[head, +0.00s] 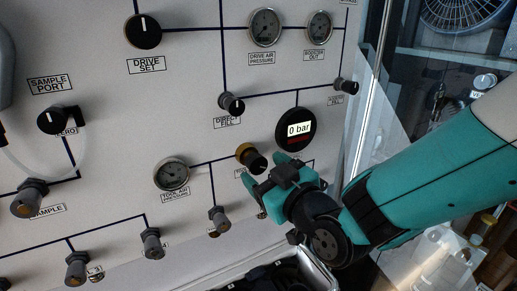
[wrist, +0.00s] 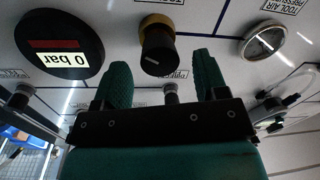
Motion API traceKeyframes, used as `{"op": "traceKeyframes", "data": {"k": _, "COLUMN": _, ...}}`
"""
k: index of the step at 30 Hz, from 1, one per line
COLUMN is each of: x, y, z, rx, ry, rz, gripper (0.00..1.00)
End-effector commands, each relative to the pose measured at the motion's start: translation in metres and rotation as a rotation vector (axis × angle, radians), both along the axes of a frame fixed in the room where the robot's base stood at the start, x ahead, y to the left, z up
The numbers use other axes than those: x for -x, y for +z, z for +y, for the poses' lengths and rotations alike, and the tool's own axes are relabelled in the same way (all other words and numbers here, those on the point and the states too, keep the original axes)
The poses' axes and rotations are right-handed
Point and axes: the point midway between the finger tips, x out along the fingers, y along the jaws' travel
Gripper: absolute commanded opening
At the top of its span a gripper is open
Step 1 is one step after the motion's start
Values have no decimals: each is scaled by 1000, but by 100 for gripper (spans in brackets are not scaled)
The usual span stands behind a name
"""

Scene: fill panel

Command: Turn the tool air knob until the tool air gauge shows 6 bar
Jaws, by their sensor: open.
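The tool air knob (head: 252,157), black with a brass-yellow collar, sits on the white panel left of and just above my gripper (head: 267,181). In the wrist view the knob (wrist: 157,52) shows ahead of the gap between my two teal fingers (wrist: 164,72), with a pale mark on its face. My gripper is open and empty, apart from the knob. The tool air gauge (head: 171,174), a round silver-rimmed dial, is left of the knob; in the wrist view the gauge (wrist: 263,40) is at the upper right, upside down. Its needle is too small to read.
A round black digital display (head: 297,129) reading 0 bar is above my gripper. The direct fill knob (head: 231,104) is higher up. A small valve knob (head: 219,221) is below left. My arm covers the panel's lower right.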

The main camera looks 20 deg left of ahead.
Motion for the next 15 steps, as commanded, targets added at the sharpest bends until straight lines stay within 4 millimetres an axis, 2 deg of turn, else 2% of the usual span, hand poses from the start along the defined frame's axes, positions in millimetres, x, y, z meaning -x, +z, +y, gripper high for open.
{"op": "traceKeyframes", "data": {"k": 6, "x": -14, "y": 1, "z": 19, "rx": 2, "ry": 0, "rz": 1, "gripper": 66}}
{"op": "traceKeyframes", "data": {"k": 15, "x": -17, "y": 0, "z": 23, "rx": 0, "ry": 0, "rz": 1, "gripper": 66}}
